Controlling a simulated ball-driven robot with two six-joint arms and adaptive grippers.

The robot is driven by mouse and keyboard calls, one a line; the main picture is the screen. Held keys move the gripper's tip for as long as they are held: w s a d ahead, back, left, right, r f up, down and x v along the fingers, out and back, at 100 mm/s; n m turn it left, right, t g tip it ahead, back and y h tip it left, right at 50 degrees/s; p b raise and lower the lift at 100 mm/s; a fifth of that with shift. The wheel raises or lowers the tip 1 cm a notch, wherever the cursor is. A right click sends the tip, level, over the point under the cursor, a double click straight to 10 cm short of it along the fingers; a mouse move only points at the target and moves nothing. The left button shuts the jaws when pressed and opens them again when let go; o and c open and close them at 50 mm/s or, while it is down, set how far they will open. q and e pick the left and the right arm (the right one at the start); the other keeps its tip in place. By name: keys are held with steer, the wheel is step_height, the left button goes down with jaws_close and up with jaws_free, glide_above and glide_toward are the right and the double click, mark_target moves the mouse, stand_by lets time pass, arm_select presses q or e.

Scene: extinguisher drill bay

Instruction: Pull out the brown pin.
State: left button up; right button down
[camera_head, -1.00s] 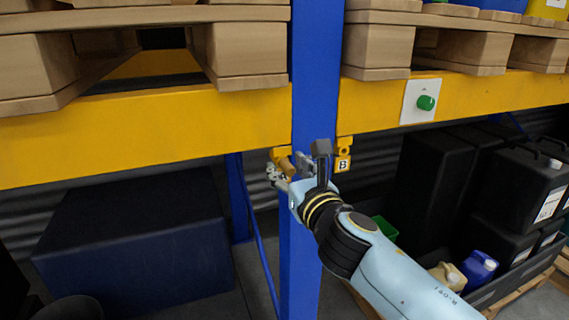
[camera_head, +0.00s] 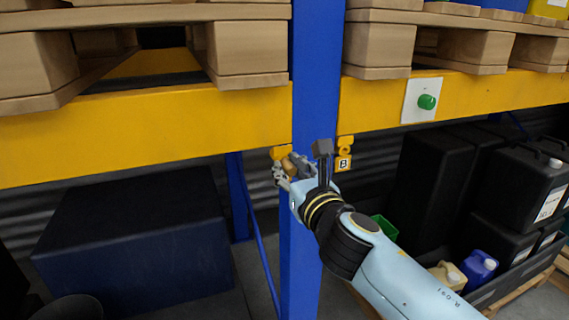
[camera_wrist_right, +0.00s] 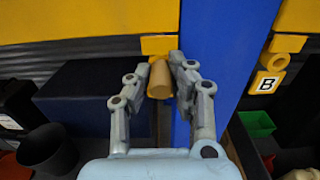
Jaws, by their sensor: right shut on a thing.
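The brown pin (camera_wrist_right: 160,79) is a short, light brown cylinder between the fingers of my right gripper (camera_wrist_right: 168,82) in the wrist view. My right gripper (camera_head: 289,170) is shut on the pin in front of the post's left edge. In the wrist view the yellow bracket (camera_wrist_right: 158,45) is just beyond the pin; I cannot tell whether they still touch. My left gripper is out of view.
A second yellow bracket with a ring and a "B" label (camera_head: 343,163) is on the post's right side. A dark blue box (camera_head: 135,240) stands below left. Black containers stand at right.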

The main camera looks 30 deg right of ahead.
steer(key=shift+v, duration=2.85)
